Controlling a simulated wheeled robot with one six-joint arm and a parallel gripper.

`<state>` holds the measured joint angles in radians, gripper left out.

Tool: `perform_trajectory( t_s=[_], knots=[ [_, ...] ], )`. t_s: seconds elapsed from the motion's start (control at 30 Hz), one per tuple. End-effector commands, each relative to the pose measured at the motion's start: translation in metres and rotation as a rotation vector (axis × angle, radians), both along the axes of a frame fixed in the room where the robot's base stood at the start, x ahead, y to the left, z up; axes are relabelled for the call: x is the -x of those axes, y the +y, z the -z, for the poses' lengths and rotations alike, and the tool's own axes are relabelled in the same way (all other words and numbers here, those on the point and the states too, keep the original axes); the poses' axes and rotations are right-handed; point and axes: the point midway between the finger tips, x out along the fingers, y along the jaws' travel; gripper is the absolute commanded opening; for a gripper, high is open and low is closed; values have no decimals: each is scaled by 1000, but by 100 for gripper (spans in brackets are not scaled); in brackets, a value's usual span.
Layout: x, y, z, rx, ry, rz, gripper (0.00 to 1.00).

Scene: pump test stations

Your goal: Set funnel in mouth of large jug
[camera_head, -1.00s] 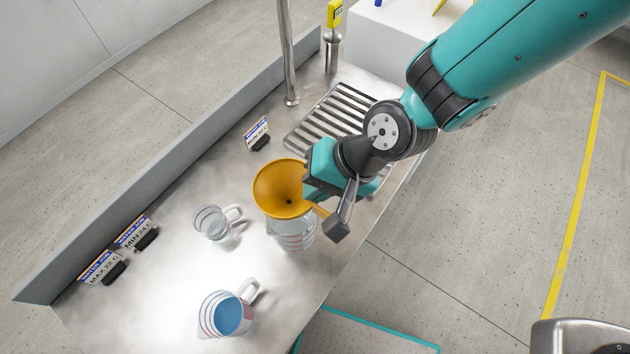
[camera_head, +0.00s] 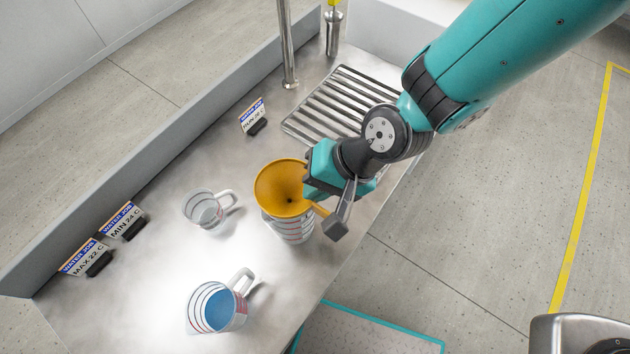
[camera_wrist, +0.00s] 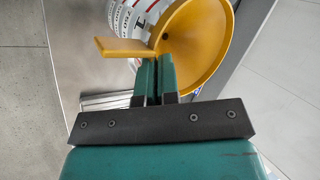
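The orange funnel (camera_head: 283,186) sits over the mouth of the large jug (camera_head: 291,228), wide side up, in the head view. In the wrist view the funnel (camera_wrist: 205,45) is tilted in the picture, with its flat handle tab (camera_wrist: 122,47) at the left and the striped jug (camera_wrist: 128,15) behind it. My gripper (camera_wrist: 154,62) has its fingers close together at the funnel's handle, seemingly pinching it. My gripper (camera_head: 316,190) is right of the funnel in the head view. The funnel's spout is hidden, so I cannot tell how deep it sits.
An empty clear measuring jug (camera_head: 204,209) stands left of the large jug. A jug with blue liquid (camera_head: 219,308) stands at the front. Label cards (camera_head: 122,219) stand along the back wall. A slatted drain rack (camera_head: 340,105) and a metal post (camera_head: 287,45) are behind.

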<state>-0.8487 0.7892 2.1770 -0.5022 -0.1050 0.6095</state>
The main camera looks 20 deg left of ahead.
Motion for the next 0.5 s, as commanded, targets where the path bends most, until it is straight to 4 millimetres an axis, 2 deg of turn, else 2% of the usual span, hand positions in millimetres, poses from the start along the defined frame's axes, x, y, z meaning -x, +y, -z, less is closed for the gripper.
perform_trajectory(
  t_s=[0.37, 0.5],
  knots=[
    [0, 0, 0, 0, 0, 0, 0],
    [0, 0, 0, 0, 0, 0, 32]
  ],
)
